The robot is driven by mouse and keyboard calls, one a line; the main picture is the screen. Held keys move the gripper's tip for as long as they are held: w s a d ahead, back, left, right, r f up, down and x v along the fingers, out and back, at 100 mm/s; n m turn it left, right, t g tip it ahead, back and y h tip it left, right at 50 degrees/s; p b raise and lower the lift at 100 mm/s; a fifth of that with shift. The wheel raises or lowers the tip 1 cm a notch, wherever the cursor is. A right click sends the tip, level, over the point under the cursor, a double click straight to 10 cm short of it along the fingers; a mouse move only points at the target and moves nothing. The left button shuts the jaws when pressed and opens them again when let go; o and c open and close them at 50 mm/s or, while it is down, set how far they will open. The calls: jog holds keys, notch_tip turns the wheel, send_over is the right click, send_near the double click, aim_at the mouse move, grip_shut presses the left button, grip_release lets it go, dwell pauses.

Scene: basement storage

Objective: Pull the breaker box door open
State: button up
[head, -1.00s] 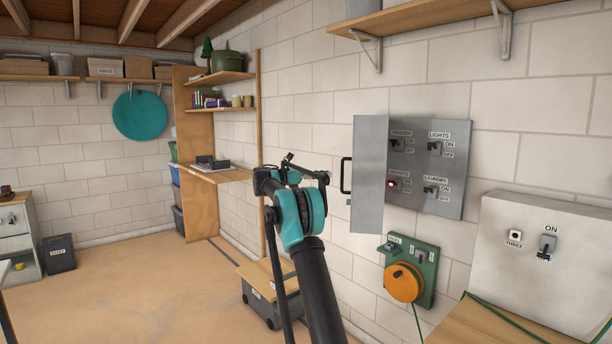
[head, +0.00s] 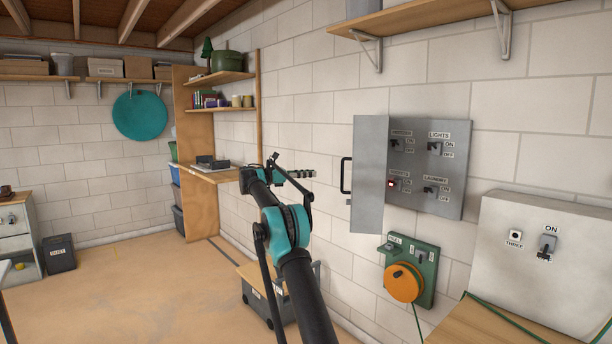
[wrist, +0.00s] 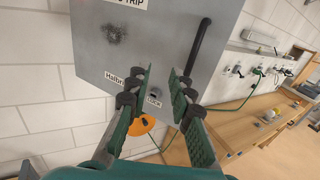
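The breaker box (head: 455,185) is a grey metal panel on the block wall with labelled switches. Its door (head: 371,175) stands swung out on the left, so the switches show. A black bar handle (head: 346,175) sits at the door's left edge. My gripper (head: 303,173) is left of the handle, apart from it in the picture. In the wrist view the door's outer face (wrist: 150,48) fills the upper middle, with the handle (wrist: 198,45) right of the fingers. My gripper (wrist: 160,76) is open there, with nothing between its fingertips.
An orange reel on a green plate (head: 427,262) hangs below the box. A grey-white cabinet (head: 520,260) stands at the right on a wooden bench (head: 470,328). A wooden shelf (head: 440,22) juts out above. The floor (head: 120,290) at left is open.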

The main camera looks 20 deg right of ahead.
jog(key=shift+w+a, duration=0.25)
jog(key=shift+a, duration=0.2)
jog(key=shift+c, duration=0.4)
